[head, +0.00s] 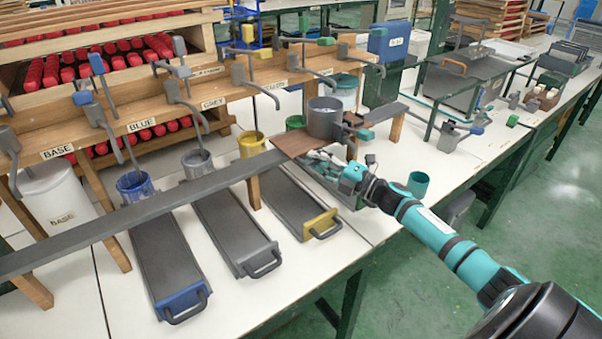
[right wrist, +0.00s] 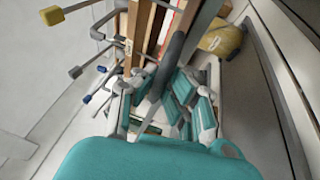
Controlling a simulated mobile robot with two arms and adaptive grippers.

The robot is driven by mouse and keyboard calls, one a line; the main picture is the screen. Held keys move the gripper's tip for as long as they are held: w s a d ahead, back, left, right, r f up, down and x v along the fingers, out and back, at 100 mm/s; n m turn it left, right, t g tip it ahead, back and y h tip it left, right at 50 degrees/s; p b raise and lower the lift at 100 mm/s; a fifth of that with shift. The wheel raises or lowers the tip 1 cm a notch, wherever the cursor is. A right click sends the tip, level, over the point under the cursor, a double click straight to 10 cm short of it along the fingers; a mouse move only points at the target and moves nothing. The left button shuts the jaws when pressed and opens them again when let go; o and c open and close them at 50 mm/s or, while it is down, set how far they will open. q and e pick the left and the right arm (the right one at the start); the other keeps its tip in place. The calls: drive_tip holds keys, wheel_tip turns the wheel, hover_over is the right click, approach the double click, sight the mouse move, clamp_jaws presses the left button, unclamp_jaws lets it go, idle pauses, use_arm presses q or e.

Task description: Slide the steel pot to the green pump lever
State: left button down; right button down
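The steel pot (head: 324,120) stands upright near the right end of the long grey rail (head: 150,208), beside a brown plate (head: 299,143). The green pump lever (head: 327,41), with a dark green knob, is on the wooden rack above and behind the pot. My right gripper (head: 346,168) is just in front of and below the pot. In the right wrist view, its teal fingers (right wrist: 162,88) lie on both sides of a grey bar; whether they touch it cannot be told. My left gripper is out of view.
Blue (head: 135,186), grey (head: 197,163) and yellow (head: 251,143) cups stand behind the rail. Long trays with coloured ends, such as the blue one (head: 182,300), lie in front. A teal cup (head: 418,184) stands right of my gripper.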

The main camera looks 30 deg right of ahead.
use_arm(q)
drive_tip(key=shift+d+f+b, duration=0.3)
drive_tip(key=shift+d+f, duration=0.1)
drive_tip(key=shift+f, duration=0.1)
use_arm(e)
drive_tip(key=shift+d, duration=1.55)
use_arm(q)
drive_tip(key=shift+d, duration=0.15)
use_arm(e)
drive_tip(key=c, duration=1.4)
unclamp_jaws()
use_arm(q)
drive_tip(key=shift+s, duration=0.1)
use_arm(e)
drive_tip(key=shift+o, duration=0.2)
drive_tip(key=shift+s, duration=0.15)
drive_tip(key=v, duration=1.1)
drive_tip(key=shift+s+d, duration=0.15)
drive_tip(key=shift+s, duration=0.2)
drive_tip(key=shift+s+f, duration=0.1)
